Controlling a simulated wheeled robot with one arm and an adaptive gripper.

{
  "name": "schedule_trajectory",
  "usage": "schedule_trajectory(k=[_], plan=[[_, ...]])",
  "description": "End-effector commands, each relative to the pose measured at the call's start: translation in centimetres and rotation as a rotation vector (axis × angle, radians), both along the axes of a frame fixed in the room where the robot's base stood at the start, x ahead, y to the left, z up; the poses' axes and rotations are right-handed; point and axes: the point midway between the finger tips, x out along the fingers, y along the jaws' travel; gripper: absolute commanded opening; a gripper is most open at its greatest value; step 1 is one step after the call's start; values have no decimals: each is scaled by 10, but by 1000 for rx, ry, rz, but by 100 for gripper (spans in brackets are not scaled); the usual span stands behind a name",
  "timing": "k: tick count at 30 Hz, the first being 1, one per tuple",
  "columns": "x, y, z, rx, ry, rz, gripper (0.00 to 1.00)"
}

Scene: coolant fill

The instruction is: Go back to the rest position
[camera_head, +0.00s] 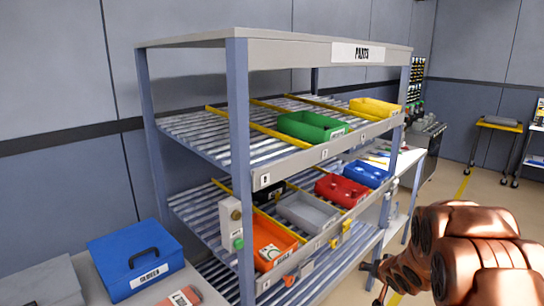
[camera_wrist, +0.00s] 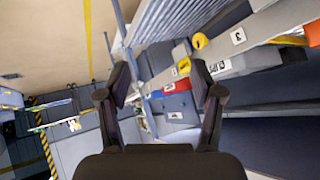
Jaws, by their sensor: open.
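My gripper (camera_wrist: 160,88) shows in the wrist view with its two dark fingers spread apart and nothing between them. In the head view my copper-coloured arm is at the lower right, in front of and to the right of the parts rack (camera_head: 370,52). The gripper end (camera_head: 374,275) is small and partly hidden there, near the rack's lower right side. In the wrist view the rack's shelf edge (camera_wrist: 235,40) runs along the right, tilted, beyond the fingers.
The rack holds a green bin (camera_head: 312,126), a yellow bin (camera_head: 375,107), a red bin (camera_head: 341,189), a blue bin (camera_head: 366,174), a grey bin (camera_head: 308,212) and an orange bin (camera_head: 272,240). A blue case (camera_head: 133,258) stands at left. Floor (camera_head: 450,205) is open at right.

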Motion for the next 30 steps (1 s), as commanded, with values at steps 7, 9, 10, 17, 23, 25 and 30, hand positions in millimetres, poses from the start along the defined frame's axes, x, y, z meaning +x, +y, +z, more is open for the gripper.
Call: schedule_trajectory(k=[7, 9, 10, 17, 23, 25, 30], plan=[[-58, -13, 40, -166, 139, -61, 66], [-78, -14, 49, -199, 188, -72, 66], [-87, -14, 53, -211, 210, -76, 66], [-164, -1, 75, -267, 384, -74, 66], [-239, 24, 87, -268, 550, -23, 66], [-267, 36, 91, -259, 604, 7, 66], [-335, 68, 99, -221, 740, 109, 66]])
